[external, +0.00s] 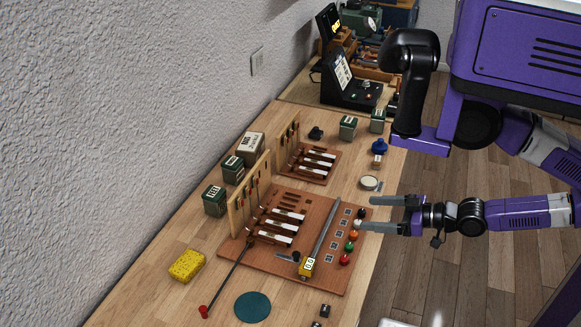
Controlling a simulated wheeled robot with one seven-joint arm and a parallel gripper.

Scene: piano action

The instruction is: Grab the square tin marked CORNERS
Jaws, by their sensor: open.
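Several dark green square tins with pale labels stand on the wooden bench. One tin (214,201) is at the left near the wall, with another tin (233,170) behind it. Two more tins, one (347,128) and one (377,121), stand farther back on the right. The labels are too small to read, so I cannot tell which is marked CORNERS. My gripper (366,213) is open and empty. Its two fingers point left at the right edge of the bench, beside a row of coloured knobs, apart from all the tins.
A brown board (285,262) with piano keys and an upright wooden rack (249,196) fill the middle. A yellow-handled tool (306,266) lies on the board. A yellow sponge (187,265), green disc (252,307) and red-tipped rod (227,276) are at the front. A pale box (251,145) stands behind.

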